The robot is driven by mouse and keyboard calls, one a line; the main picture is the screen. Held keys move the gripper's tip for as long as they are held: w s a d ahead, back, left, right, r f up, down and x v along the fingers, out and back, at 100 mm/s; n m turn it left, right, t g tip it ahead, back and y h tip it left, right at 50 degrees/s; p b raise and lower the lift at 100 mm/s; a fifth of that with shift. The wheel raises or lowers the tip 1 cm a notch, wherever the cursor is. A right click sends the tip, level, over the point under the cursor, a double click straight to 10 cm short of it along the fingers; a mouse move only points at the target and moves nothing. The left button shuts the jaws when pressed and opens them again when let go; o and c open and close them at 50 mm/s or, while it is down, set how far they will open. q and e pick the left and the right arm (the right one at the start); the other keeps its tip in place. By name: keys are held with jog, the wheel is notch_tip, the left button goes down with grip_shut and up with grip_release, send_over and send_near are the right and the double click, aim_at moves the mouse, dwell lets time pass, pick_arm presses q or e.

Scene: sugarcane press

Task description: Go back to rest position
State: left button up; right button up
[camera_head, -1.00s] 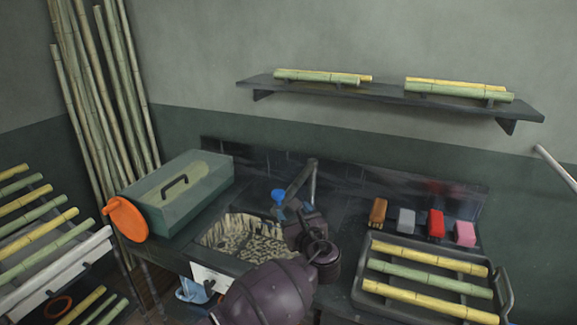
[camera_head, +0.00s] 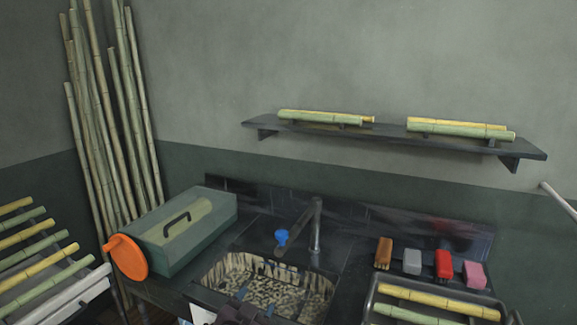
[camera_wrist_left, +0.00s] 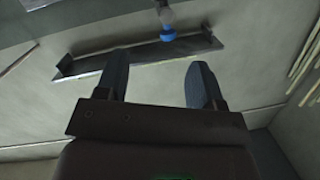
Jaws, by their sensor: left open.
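My left gripper (camera_head: 252,304) shows at the bottom edge of the head view, in front of the sink. Its two dark fingers stand apart and empty in the left wrist view (camera_wrist_left: 158,82). The sink basin (camera_head: 270,285) has a mottled lining and lies just beyond the gripper. The tap (camera_head: 315,228) with a blue knob (camera_head: 281,237) stands behind the basin. The blue knob also shows at the top of the left wrist view (camera_wrist_left: 167,33). Most of my left arm is below the head view. My right gripper is not seen.
A green box (camera_head: 185,235) and an orange disc (camera_head: 127,258) stand left of the sink. Several coloured blocks and a tray (camera_head: 372,290) with cane lie to the right. A wall shelf (camera_head: 390,137) holds cane. Tall canes lean in the left corner.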

pick_arm(q)
jog(key=s+a+f+n+g+y, duration=0.1)
jog(key=s+a+f+n, duration=0.1)
jog(key=s+a+f, duration=0.4)
jog(key=s+a+f+n+g+y, duration=0.1)
jog(key=s+a+f, duration=0.4)
jog(key=s, duration=0.6)
jog(key=s+a+f+n+g+y, duration=0.1)
jog(key=s+a+f+n+y, duration=0.2)
jog(key=s+a+f, duration=0.3)
jog(key=s+a, duration=0.3)
jog(key=shift+f+n+g, duration=0.3)
jog(key=shift+f+g, duration=0.05)
jog(key=shift+g, duration=0.05)
